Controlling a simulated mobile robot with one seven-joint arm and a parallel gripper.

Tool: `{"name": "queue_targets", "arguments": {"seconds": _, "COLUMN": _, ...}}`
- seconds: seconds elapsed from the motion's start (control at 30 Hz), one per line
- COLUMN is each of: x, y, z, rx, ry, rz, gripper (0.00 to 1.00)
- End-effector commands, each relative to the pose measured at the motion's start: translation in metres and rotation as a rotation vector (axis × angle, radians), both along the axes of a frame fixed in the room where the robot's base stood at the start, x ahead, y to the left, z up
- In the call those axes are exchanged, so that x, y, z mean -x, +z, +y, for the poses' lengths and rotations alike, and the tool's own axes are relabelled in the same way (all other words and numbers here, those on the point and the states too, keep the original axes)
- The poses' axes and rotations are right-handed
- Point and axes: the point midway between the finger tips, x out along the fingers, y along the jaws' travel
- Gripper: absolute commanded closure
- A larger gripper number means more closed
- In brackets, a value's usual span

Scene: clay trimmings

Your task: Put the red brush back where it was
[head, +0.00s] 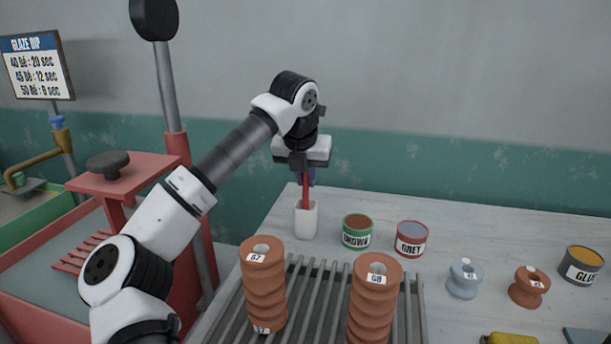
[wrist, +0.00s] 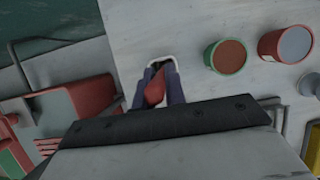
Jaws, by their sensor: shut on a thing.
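The red brush (head: 306,193) is held upright by my gripper (head: 305,173), which is shut on its upper part. Below the gripper stands a white holder (head: 306,221) on the table, and the brush's lower end reaches down to the holder's mouth. In the wrist view the red brush (wrist: 155,92) sits between the fingers of my gripper (wrist: 158,90), with the holder's rim (wrist: 162,59) just beyond. The lower tip of the brush is hidden, so how deep it sits in the holder cannot be told.
To the right of the holder stand the green-rimmed can (head: 357,231) and the grey glaze can (head: 411,238). Tall brown ribbed insulators (head: 264,290) stand on a slatted rack (head: 317,308) in front. A red press frame (head: 120,178) is at the left. Small spools (head: 463,278) and a glue can (head: 581,265) lie further right.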

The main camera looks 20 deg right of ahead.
Motion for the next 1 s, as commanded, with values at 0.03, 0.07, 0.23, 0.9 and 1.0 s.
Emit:
{"name": "queue_targets", "arguments": {"seconds": 0.03, "x": 0.000, "y": 0.000, "z": 0.000, "rx": 0.000, "ry": 0.000, "rz": 0.000, "gripper": 1.00}}
{"name": "queue_targets", "arguments": {"seconds": 0.07, "x": 0.000, "y": 0.000, "z": 0.000, "rx": 0.000, "ry": 0.000, "rz": 0.000, "gripper": 1.00}}
{"name": "queue_targets", "arguments": {"seconds": 0.23, "x": 0.000, "y": -0.003, "z": 0.000, "rx": 0.000, "ry": 0.000, "rz": 0.000, "gripper": 0.85}}
{"name": "queue_targets", "arguments": {"seconds": 0.9, "x": 0.007, "y": 0.025, "z": 0.006, "rx": 0.000, "ry": 0.002, "rz": -0.004, "gripper": 0.66}}
{"name": "queue_targets", "arguments": {"seconds": 1.0, "x": 0.014, "y": 0.046, "z": 0.011, "rx": 0.000, "ry": 0.003, "rz": -0.005, "gripper": 0.66}}
